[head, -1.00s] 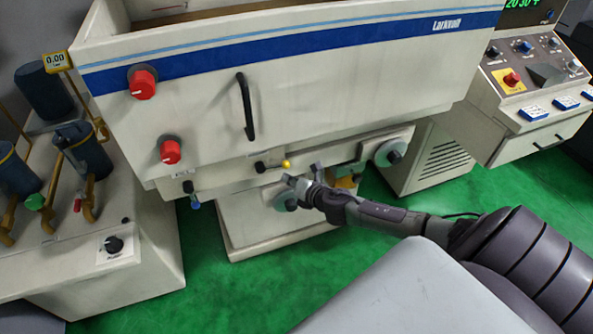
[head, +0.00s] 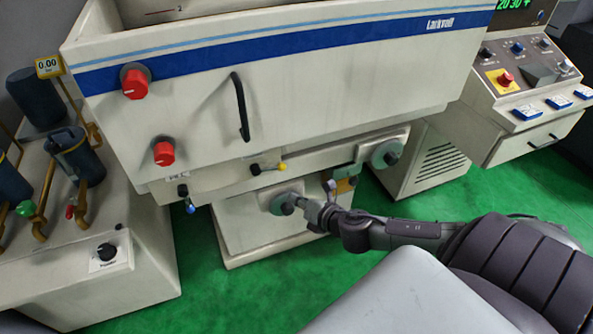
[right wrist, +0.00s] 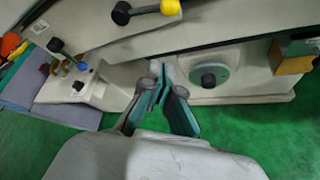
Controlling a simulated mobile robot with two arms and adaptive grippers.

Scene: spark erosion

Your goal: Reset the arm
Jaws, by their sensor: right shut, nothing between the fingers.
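My right gripper (head: 303,204) is in front of the lower part of the spark erosion machine (head: 330,90), near a round handwheel (head: 283,204). In the right wrist view its fingers (right wrist: 158,72) are together at the tips with nothing between them. That view shows the handwheel (right wrist: 210,78) to the right of the fingers, apart from them. A lever with a yellow knob (head: 282,166) is above the gripper; the yellow knob (right wrist: 170,7) is at the top in the right wrist view. My left gripper is out of both views.
Two red knobs (head: 134,84) and a black door handle (head: 241,106) are on the machine front. A second handwheel (head: 386,154) is to the right. A filter unit (head: 75,245) stands left, a control console (head: 525,80) right. Green floor (head: 215,290) is open in front.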

